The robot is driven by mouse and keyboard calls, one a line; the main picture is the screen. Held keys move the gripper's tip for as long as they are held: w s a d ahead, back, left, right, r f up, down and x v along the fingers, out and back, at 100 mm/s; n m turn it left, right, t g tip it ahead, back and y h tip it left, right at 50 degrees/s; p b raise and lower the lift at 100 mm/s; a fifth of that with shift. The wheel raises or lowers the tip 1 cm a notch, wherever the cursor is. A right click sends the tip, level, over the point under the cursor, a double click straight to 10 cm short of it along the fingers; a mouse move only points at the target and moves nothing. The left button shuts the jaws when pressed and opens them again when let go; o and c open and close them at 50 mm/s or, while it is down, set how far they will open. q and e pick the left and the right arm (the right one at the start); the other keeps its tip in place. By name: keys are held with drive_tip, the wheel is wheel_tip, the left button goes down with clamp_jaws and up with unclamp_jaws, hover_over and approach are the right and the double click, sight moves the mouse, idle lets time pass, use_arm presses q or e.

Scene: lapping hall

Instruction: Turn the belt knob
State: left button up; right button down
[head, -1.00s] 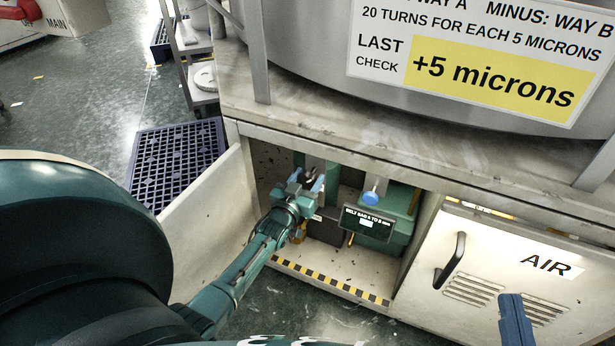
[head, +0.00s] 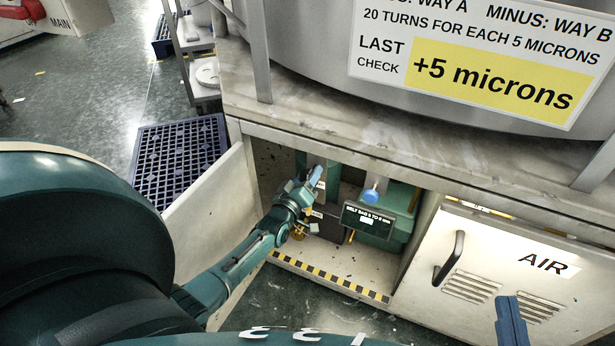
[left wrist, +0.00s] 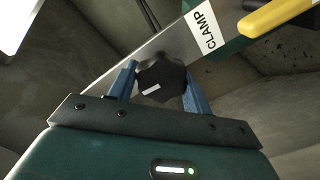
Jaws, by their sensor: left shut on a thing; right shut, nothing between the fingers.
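The belt knob (left wrist: 163,78) is a black lobed knob with a white mark, seen in the left wrist view in front of a grey metal plate (left wrist: 170,45). My left gripper (head: 316,178) reaches into the open cabinet below the worktop. Its blue fingers stand on both sides of the knob and are shut on it. In the head view the gripper hides the knob. A dark belt-sag sign (head: 367,220) is to the right of it. My right gripper (head: 511,320) is shut and empty, low in front of the AIR door.
A yellow handle (left wrist: 275,16) beside a CLAMP label (left wrist: 207,33) is near the knob. The cabinet's open door (head: 213,197) stands left of my left forearm. A striped sill (head: 330,283) edges the cabinet floor. The AIR door (head: 500,265) is closed.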

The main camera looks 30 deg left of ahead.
idle(0.5)
use_arm(q)
drive_tip(key=o, duration=1)
drive_tip(key=shift+s, duration=0.1)
use_arm(e)
drive_tip(key=shift+r, duration=0.15)
use_arm(q)
drive_tip(key=shift+s+d+p, duration=0.35)
drive_tip(key=shift+s+p, duration=0.4)
drive_tip(key=shift+s, duration=1.35)
drive_tip(key=shift+s+d+p, duration=0.3)
drive_tip(key=shift+s+p, duration=0.45)
drive_tip(key=shift+s, duration=1.4)
drive_tip(key=shift+s+d+p, duration=0.35)
drive_tip(key=shift+s+p, duration=0.4)
drive_tip(key=shift+s, duration=1.35)
use_arm(e)
drive_tip(key=shift+d+m+g+h, duration=0.3)
drive_tip(key=shift+d+g+h, duration=0.35)
drive_tip(key=shift+h, duration=0.25)
